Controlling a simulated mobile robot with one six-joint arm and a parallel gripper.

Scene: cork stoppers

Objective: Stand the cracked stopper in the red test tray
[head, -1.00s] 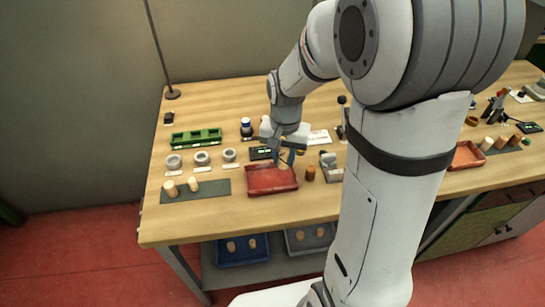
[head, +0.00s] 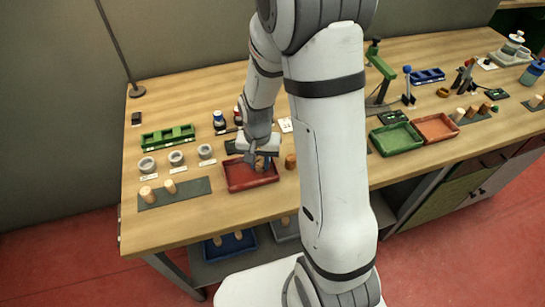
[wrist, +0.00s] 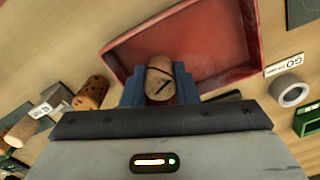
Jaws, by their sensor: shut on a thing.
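My gripper (head: 265,164) is over the right rear part of the red tray (head: 237,185). In the wrist view, its blue fingers (wrist: 158,88) are shut on a pale cork stopper (wrist: 158,76) with dark crack lines on its visible face. The red tray (wrist: 222,75) shows behind the stopper, its floor and raised rim in view. The held stopper is mostly hidden by the fingers in the head view. I cannot tell whether it touches the tray floor. No other stopper shows in the tray.
A brown speckled cork (head: 291,161) stands just right of the tray; it also shows in the wrist view (wrist: 91,92). Left are a dark mat (head: 190,190) with two corks, grey rings (head: 176,157) and a green rack (head: 168,138). A green tray (head: 396,138) lies farther right.

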